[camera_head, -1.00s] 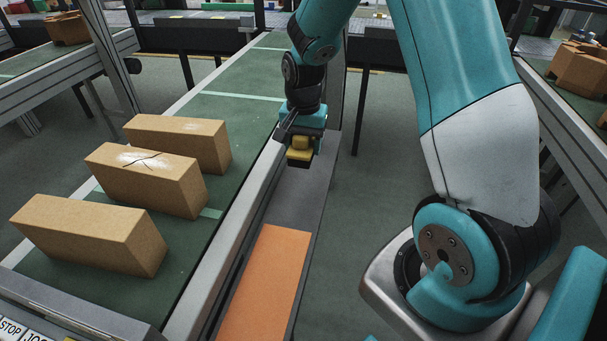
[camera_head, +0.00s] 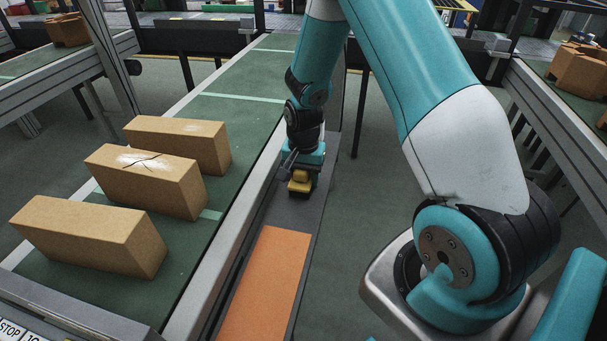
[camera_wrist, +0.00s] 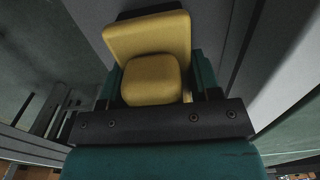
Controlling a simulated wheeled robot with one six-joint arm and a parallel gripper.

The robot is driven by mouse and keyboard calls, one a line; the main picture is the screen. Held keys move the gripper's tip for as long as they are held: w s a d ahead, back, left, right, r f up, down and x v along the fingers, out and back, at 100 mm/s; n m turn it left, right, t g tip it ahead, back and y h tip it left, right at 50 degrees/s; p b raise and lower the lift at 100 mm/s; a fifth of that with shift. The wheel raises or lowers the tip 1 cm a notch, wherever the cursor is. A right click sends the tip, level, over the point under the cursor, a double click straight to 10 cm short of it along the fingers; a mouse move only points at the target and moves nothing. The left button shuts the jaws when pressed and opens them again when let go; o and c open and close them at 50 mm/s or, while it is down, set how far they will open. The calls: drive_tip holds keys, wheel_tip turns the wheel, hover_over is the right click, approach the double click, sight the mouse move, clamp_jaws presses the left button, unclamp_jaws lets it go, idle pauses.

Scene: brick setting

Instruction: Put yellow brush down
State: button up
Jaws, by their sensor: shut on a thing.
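The yellow brush (camera_head: 300,182) is in my gripper (camera_head: 301,178), over the grey ledge (camera_head: 286,213) beside the conveyor. Its yellow body and dark underside show in the head view, low at the ledge surface; I cannot tell whether it touches. In the wrist view the yellow brush (camera_wrist: 150,62) fills the upper middle, with its rounded handle between the jaws of my gripper (camera_wrist: 155,95). My gripper is shut on the brush. The bristles are mostly hidden under the body.
Three brown bricks (camera_head: 88,236) stand on the green conveyor at left, the middle brick (camera_head: 147,178) with a crack and white dust. An orange pad (camera_head: 265,285) lies on the near part of the ledge. The ledge around the brush looks clear.

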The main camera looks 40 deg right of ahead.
drive_tip(key=o, duration=1.1)
drive_tip(key=shift+r, duration=0.1)
wheel_tip(320, 180, up, 11)
drive_tip(key=shift+r, duration=0.15)
drive_tip(key=shift+a+r, duration=0.15)
drive_tip(key=shift+r, duration=0.25)
drive_tip(key=s+a+r+n+y, duration=0.1)
drive_tip(key=s+a+r+n, duration=0.4)
drive_tip(key=a, duration=0.3)
drive_tip(key=s+a+r+n+y, duration=0.1)
drive_tip(key=s+a+r+n, duration=0.35)
drive_tip(key=a, duration=0.25)
drive_tip(key=shift+s+a+r+n+y+p, duration=0.3)
drive_tip(key=shift+s+a+r+n, duration=0.8)
drive_tip(key=shift+s, duration=0.95)
drive_tip(key=shift+s+a+r+n+y+p, duration=0.25)
drive_tip(key=shift+s+a+r+n+y, duration=0.35)
drive_tip(key=shift+s+a+n, duration=1.15)
drive_tip(key=shift+s+a+r+n+y+p, duration=0.25)
drive_tip(key=shift+s+a+r+n, duration=0.6)
drive_tip(key=shift+s, duration=1.55)
